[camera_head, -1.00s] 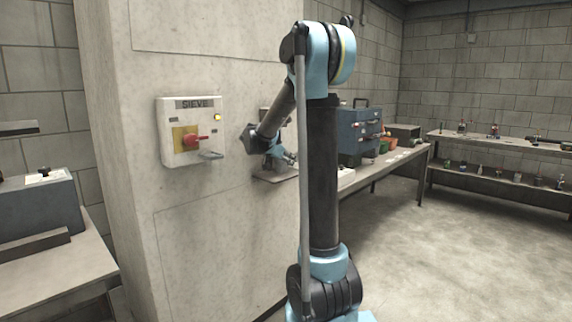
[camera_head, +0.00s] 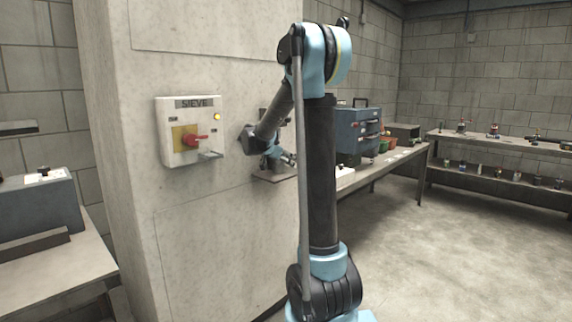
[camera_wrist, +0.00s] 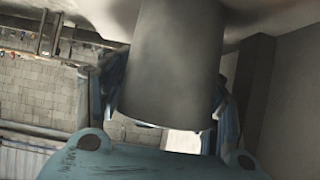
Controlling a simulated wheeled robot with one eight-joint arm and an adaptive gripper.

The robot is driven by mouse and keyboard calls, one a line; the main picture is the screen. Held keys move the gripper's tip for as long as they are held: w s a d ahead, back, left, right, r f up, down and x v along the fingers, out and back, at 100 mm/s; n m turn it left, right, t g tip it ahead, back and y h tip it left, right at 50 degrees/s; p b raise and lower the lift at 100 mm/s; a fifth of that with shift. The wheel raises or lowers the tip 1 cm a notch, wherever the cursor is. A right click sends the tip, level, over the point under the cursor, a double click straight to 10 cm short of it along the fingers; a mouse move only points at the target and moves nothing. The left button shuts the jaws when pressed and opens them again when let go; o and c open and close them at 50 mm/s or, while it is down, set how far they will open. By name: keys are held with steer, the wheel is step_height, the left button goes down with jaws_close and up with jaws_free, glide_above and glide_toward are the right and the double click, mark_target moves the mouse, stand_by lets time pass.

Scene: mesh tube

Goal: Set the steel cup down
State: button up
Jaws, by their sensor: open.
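The steel cup (camera_wrist: 178,60) is a plain grey cylinder filling the upper middle of the wrist view. My gripper (camera_wrist: 170,108) is open, with a finger on either side of the cup. I cannot tell whether the fingers touch it. In the head view my gripper (camera_head: 290,158) is small and partly behind my own arm, just above a small ledge (camera_head: 272,179) on the pillar's far side. I cannot make out the cup there, nor see what its base rests on.
A switch box marked SIEVE (camera_head: 190,130) with a red handle is on the pillar (camera_head: 200,230). A blue case (camera_head: 357,133) stands on the bench behind my arm. Shelves (camera_head: 500,178) with small items line the right wall. The floor (camera_head: 430,270) at right is clear.

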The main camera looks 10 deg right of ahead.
mark_target(277, 172)
steer(key=v, duration=0.7)
steer(key=shift+s+a+r, duration=0.15)
steer(key=shift+s+d+r, duration=0.2)
steer(key=shift+r, duration=0.25)
steer(key=s+d+f+n+g+y, duration=0.1)
steer(key=s+d+f+n+y, duration=0.15)
steer(key=s, duration=0.75)
steer(key=s+d+f+n+g+y, duration=0.1)
steer(key=s+d+f+n+y, duration=0.15)
steer(key=s, duration=0.85)
steer(key=s+a+f+n+g+y, duration=0.1)
steer(key=s+a+f+n+y, duration=0.1)
steer(key=s+f, duration=0.6)
steer(key=s+a+f+n+g+y, duration=0.1)
steer(key=s+a+f+n+y, duration=0.1)
steer(key=s+f, duration=0.7)
steer(key=s+n, duration=0.1)
steer(key=s, duration=0.4)
steer(key=shift+f+n+g, duration=0.3)
steer(key=shift+n, duration=0.1)
steer(key=shift+a, duration=0.15)
